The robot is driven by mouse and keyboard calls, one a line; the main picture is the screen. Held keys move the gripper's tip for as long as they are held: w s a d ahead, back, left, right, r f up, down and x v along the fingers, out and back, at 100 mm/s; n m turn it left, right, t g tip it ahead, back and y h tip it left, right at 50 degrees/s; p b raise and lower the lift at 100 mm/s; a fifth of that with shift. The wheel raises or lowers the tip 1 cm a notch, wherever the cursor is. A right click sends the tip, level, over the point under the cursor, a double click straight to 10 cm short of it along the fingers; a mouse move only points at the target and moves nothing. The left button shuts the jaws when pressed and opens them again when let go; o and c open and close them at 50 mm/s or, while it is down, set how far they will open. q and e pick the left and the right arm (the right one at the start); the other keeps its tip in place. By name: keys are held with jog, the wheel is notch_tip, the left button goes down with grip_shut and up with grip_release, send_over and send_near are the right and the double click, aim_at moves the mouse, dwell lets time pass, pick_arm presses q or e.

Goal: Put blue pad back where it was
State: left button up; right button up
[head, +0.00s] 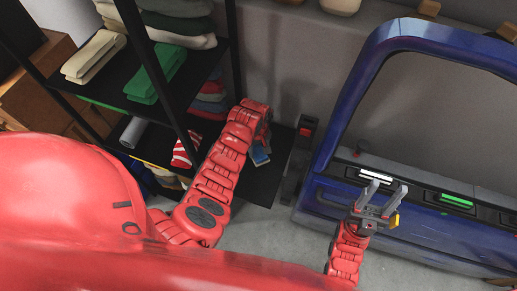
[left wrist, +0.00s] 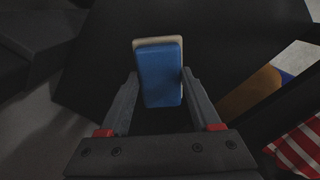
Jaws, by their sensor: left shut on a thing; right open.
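The blue pad (left wrist: 158,78) sits between the two fingertips of my left gripper (left wrist: 160,85), which is shut on it. A cream layer or block (left wrist: 158,41) shows at the pad's far edge; I cannot tell whether it is part of the pad. In the head view the blue pad (head: 261,157) shows beyond the end of my left arm, over the low black shelf (head: 265,185). My left fingers are mostly hidden there. My right gripper (head: 387,188) is open and empty in front of the blue car door (head: 335,199).
A black shelf rack (head: 198,85) at left holds a green folded cloth (head: 157,73), cream cloths (head: 94,55) and a red-striped cloth (head: 184,151). White (head: 376,177) and green (head: 455,200) pieces lie on the car door. Grey floor lies between rack and door.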

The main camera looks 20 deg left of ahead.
aim_at(258, 151)
pick_arm(q)
jog(key=o, duration=1.2)
notch_tip(258, 151, up, 6)
jog(key=shift+f+b, duration=0.1)
jog(key=shift+b, duration=0.3)
notch_tip(258, 151, up, 6)
jog(key=p, duration=0.4)
jog(key=shift+s, duration=0.1)
